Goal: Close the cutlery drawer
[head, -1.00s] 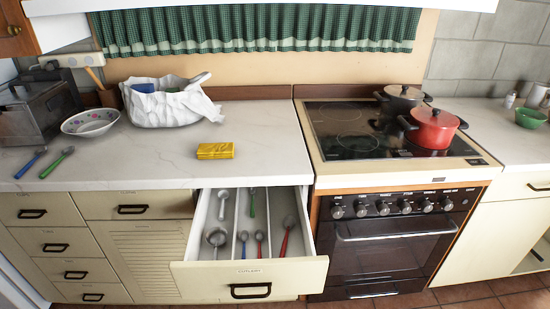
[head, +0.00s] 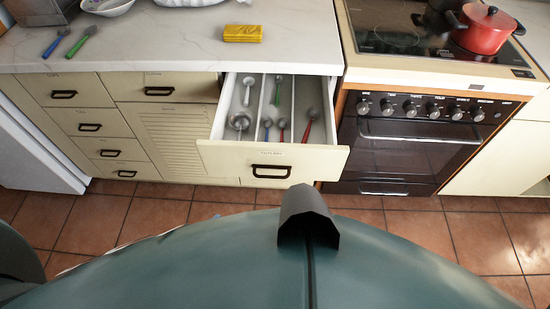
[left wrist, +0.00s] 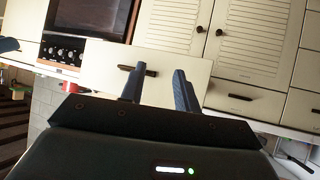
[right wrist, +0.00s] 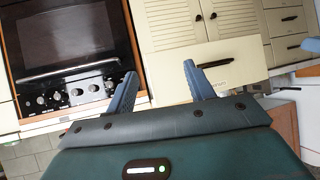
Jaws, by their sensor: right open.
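The cutlery drawer (head: 225,155) stands pulled out under the counter, left of the oven, with several spoons and ladles in its compartments. Its cream front has a dark handle (head: 271,171). Neither gripper shows in the head view. In the left wrist view my left gripper (left wrist: 158,85) has its two blue fingers apart with nothing between them; the drawer front (left wrist: 180,68) and its handle lie beyond the fingertips, apart from them. In the right wrist view my right gripper (right wrist: 160,80) is open and empty, with the drawer front (right wrist: 180,82) beyond it.
The oven (head: 400,150) stands right of the drawer, with a red pot (head: 482,30) on the hob. A yellow packet (head: 243,33) lies on the counter (head: 180,45) above the drawer. Closed drawers and a slatted door (head: 170,130) are at the left. Tiled floor (head: 160,205) lies in front.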

